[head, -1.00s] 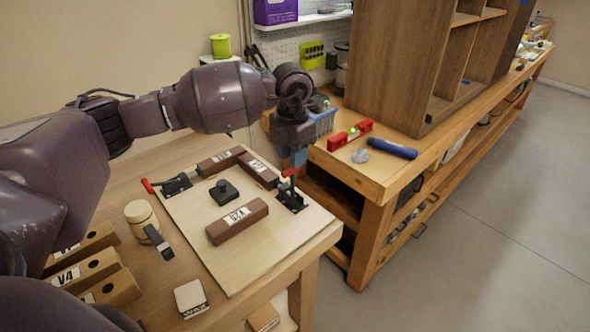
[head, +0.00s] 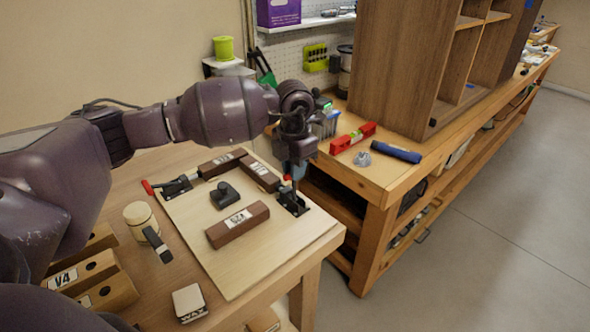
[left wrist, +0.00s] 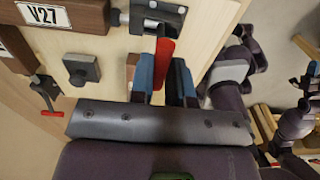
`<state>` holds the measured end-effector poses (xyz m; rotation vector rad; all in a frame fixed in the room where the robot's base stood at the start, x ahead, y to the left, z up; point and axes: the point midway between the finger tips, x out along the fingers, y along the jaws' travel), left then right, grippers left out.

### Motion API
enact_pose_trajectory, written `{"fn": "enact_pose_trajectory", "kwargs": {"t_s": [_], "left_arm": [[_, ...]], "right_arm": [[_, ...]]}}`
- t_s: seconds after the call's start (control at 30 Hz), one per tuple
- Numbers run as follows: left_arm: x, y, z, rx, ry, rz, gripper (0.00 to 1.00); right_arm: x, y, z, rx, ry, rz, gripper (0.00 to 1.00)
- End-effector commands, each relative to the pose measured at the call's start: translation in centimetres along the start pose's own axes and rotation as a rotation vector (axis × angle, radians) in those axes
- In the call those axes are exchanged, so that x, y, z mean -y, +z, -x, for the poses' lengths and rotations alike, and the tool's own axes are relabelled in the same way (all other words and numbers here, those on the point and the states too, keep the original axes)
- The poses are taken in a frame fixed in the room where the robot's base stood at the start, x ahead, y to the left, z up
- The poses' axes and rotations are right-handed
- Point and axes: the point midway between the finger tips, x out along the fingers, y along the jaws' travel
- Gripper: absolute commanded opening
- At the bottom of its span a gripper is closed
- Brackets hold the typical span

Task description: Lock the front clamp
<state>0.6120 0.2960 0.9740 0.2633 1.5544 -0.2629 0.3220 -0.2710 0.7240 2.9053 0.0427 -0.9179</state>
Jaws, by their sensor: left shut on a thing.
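A toggle clamp with a black base (head: 293,203) stands at the right edge of the pale board (head: 262,255). My left gripper (head: 294,176) is above it, pointing down. In the left wrist view, the clamp's metal body (left wrist: 157,16) is near the top, and its red handle (left wrist: 165,50) lies between the blue fingers of my left gripper (left wrist: 163,82), shut on it. The handle appears to stand upright. A second clamp (head: 176,186), red handle (head: 148,187) pointing left, is at the board's far left; it also shows in the left wrist view (left wrist: 45,88).
Brown blocks (head: 238,225) and a black knobbed piece (head: 223,195) sit on the board. Another bench with a red level (head: 353,138) stands close on the right.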

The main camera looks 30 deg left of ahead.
Motion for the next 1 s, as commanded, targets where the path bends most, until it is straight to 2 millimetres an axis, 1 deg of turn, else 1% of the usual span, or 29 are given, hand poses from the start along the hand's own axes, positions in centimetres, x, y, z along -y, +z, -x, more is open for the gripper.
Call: {"fn": "enact_pose_trajectory", "kwargs": {"t_s": [0.27,0.57,1.0], "left_arm": [[1.0,0.0,-0.1,0.0,-0.001,-0.001,0.09],[1.1,0.0,-0.2,-0.001,-0.001,-0.001,0.09],[2.3,0.0,-0.8,-0.001,-0.002,-0.001,0.1]], "right_arm": [[-0.1,-0.1,0.4,0.001,0.002,-0.001,0.43],[-0.1,-0.1,0.3,0.0,0.002,0.0,0.43],[-0.2,-1.4,0.1,-0.024,-0.001,0.01,0.43]]}}
